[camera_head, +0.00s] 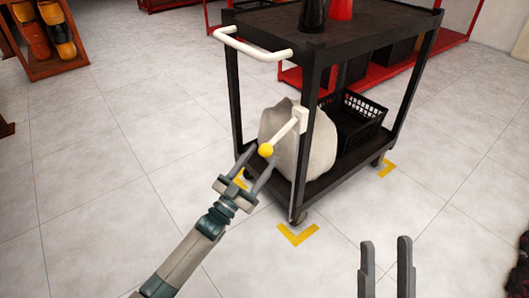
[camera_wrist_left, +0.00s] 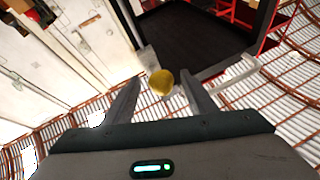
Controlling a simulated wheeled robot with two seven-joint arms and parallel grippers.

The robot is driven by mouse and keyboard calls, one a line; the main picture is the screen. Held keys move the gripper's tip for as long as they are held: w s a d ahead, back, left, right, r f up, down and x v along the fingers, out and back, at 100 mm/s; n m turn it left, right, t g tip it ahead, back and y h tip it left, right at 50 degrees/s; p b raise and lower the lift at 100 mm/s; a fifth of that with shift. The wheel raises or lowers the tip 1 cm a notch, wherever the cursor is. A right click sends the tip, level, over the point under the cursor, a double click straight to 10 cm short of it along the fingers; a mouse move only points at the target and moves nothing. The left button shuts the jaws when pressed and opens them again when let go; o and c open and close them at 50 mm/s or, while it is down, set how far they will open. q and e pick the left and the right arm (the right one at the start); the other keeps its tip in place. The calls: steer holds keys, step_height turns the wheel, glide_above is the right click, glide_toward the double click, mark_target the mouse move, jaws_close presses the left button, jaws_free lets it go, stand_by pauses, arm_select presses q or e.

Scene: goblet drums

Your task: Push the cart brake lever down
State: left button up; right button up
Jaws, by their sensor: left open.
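The brake lever (camera_head: 284,132) is a pale bar on the near leg of the black cart (camera_head: 345,25), slanting down to the left. It ends in a yellow knob (camera_head: 265,150). My left gripper (camera_head: 258,167) is open, its fingertips just below and beside the knob in the head view. In the left wrist view the knob (camera_wrist_left: 161,82) shows between the two open fingers; I cannot tell whether they touch it. My right gripper (camera_head: 386,252) is at the bottom of the head view, with two fingers apart and nothing between them.
The cart carries a pale sack (camera_head: 320,145) and a black crate (camera_head: 352,122) on its lower shelf. Its white handle (camera_head: 250,45) juts left. Yellow corner marks (camera_head: 298,236) lie on the floor. A wooden rack (camera_head: 42,35) stands at upper left. The tiled floor left of the cart is clear.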

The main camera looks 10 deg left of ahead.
arm_select(q)
steer(key=p+v, duration=0.1)
steer(key=v, duration=1.3)
arm_select(e)
steer(key=f+g, duration=0.1)
steer(key=a+f, duration=0.1)
steer(key=shift+s+a+f+g, duration=0.2)
steer(key=shift+f+g, duration=0.1)
steer(key=shift+g, duration=0.1)
arm_select(q)
steer(key=shift+s, duration=0.1)
arm_select(e)
steer(key=shift+w+r+h, duration=0.1)
steer(key=shift+h, duration=0.2)
